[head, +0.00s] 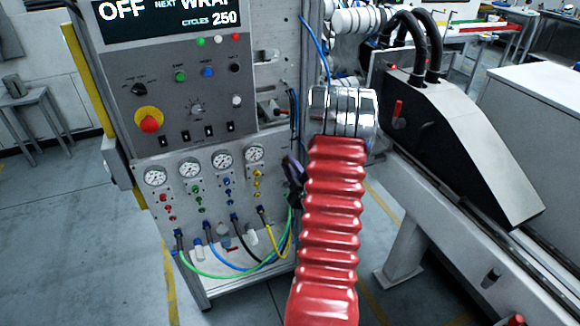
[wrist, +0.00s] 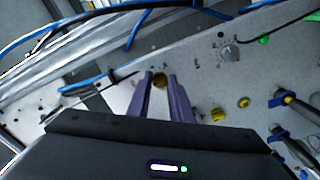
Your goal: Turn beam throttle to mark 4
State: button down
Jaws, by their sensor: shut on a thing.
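A small brass-coloured knob (wrist: 160,80) on the grey panel sits between the fingertips of my gripper (wrist: 161,78) in the wrist view. The two purple-grey fingers are shut on it, one on each side. I take this knob to be the beam throttle, but no label can be read. Small dark marks lie on the panel around it, too small to read, so its setting cannot be told. In the head view my gripper (head: 292,170) is a dark shape at the lower panel's right edge, partly behind my red-sleeved arm, and the knob is hidden.
Near the gripper in the wrist view are another brass knob (wrist: 217,114), a yellow fitting (wrist: 244,102) and a grey dial (wrist: 230,50). The head view shows gauges (head: 222,160) and looping coloured hoses (head: 240,268) left of my arm. A black-and-white machine (head: 450,130) stands right.

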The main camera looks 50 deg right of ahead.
jog(key=n, duration=0.4)
jog(key=shift+a+f+n, duration=0.15)
jog(key=shift+n, duration=0.25)
jog(key=c, duration=2)
grip_release()
jog(key=o, duration=0.4)
jog(key=v, duration=1.3)
jog(key=shift+s+a, duration=0.1)
jog(key=shift+s, duration=0.25)
